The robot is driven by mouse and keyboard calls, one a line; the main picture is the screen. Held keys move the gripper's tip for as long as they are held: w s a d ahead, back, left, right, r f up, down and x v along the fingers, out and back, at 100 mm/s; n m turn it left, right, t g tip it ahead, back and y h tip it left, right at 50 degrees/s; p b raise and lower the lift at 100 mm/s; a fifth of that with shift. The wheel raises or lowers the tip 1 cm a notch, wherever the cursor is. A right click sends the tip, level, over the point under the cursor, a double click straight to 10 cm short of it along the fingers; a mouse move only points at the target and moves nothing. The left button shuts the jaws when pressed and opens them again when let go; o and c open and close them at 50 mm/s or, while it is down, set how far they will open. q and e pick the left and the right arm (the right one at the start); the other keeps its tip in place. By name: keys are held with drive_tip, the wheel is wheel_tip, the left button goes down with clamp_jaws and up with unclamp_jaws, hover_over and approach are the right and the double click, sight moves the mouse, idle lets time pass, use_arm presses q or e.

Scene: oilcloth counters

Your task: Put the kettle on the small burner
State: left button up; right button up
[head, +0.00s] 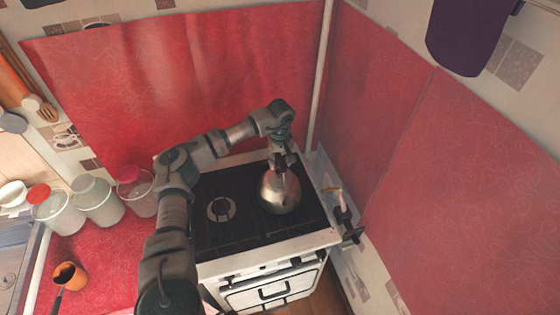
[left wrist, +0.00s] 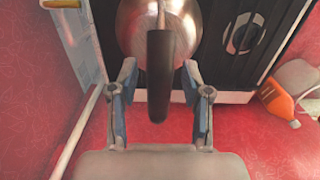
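The shiny metal kettle (head: 279,194) stands on the right part of the black stove top (head: 250,233). Its dark handle (left wrist: 160,75) points toward my left wrist camera. My left gripper (head: 284,161) is over the kettle. In the left wrist view its fingers (left wrist: 160,68) are spread on either side of the handle, with gaps showing, so it is open and not holding it. A bare round burner (head: 220,209) lies left of the kettle and also shows in the left wrist view (left wrist: 245,33). I cannot tell its size against any burner under the kettle. My right gripper is not in view.
A light vertical pipe (head: 320,75) and a dark fitting (head: 347,224) are close to the stove's right side. Red-covered walls stand behind and right.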

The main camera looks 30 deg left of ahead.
use_arm(q)
wheel_tip(320, 180, up, 12)
drive_tip(key=b, duration=0.2)
idle(0.4)
idle(0.5)
